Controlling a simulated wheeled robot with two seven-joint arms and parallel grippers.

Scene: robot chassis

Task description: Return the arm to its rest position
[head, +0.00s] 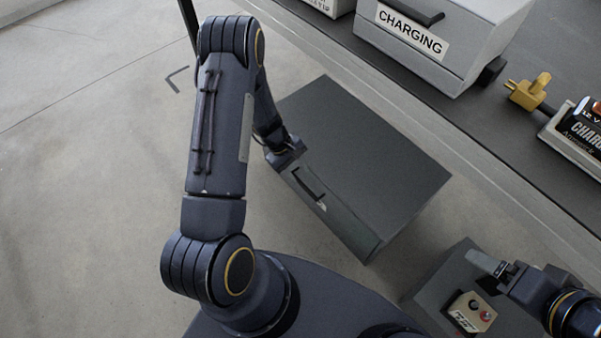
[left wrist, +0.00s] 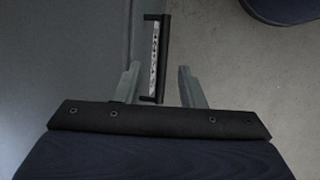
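My left arm rises from my base and bends down to the dark grey cabinet (head: 370,150). My left gripper (head: 294,160) is at the cabinet's near face, beside its black bar handle (head: 308,184). In the left wrist view the two grey fingers of the left gripper (left wrist: 160,85) stand apart. The black handle (left wrist: 161,60), with a pale label strip along it, lies between them with gaps on both sides. My right gripper (head: 488,264) is at the lower right, above a dark grey surface; its finger gap is not clear.
A light grey case marked CHARGING (head: 425,48) sits on the dark bench (head: 470,120) at the top right, with a yellow plug (head: 528,92) and a charger (head: 580,135). A small beige control box (head: 470,312) is under my right gripper. The concrete floor at left is clear.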

